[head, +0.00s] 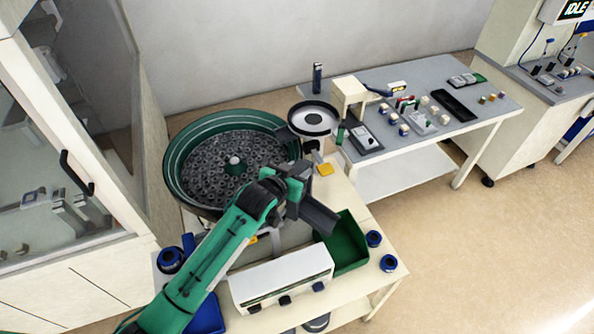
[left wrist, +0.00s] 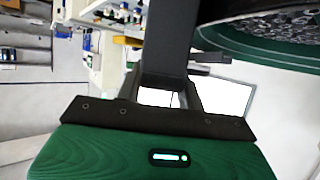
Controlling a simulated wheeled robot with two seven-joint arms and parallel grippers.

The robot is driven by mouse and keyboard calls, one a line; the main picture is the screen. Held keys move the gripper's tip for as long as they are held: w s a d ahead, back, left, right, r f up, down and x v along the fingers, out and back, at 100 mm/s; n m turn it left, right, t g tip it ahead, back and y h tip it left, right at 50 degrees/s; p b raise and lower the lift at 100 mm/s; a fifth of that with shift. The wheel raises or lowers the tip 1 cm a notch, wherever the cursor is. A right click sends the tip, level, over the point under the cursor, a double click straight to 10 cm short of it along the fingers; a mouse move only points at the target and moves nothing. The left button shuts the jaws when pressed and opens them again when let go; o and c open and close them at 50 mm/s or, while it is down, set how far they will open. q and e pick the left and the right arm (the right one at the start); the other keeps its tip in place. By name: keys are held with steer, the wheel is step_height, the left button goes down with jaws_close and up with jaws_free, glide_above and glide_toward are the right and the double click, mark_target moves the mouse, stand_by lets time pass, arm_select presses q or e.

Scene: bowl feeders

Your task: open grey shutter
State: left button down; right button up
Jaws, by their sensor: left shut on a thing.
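My left gripper (head: 296,186) is dark, on a green arm that comes in from the lower left. It is at the outlet side of the green bowl feeder (head: 178,150), above a grey chute (head: 319,215). The gripper is shut on a part that I take to be the grey shutter; its own body mostly hides that part in the head view. In the left wrist view the dark fingers (left wrist: 168,85) meet a dark grey upright piece (left wrist: 168,38). How far the shutter stands open cannot be told. My right gripper is not in view.
A white control box (head: 282,279) sits in front, with blue-and-black round parts (head: 389,263) nearby. A round white-topped unit (head: 313,118) stands behind. A glass-door cabinet (head: 60,150) is at left, a parts table (head: 455,87) at back right.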

arm_select(q)
step_height(320, 180, up, 2)
steer(key=shift+r, duration=0.25)
steer(key=shift+f, duration=0.15)
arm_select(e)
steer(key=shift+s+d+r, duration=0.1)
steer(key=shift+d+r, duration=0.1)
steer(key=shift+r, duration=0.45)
arm_select(q)
steer(key=c, duration=0.9)
jaws_free()
steer(key=shift+f, duration=0.1)
steer(key=shift+s+a, duration=0.25)
steer(key=shift+s, duration=0.2)
steer(key=b+v, duration=0.3)
steer(key=v, duration=1)
steer(key=shift+w, duration=0.1)
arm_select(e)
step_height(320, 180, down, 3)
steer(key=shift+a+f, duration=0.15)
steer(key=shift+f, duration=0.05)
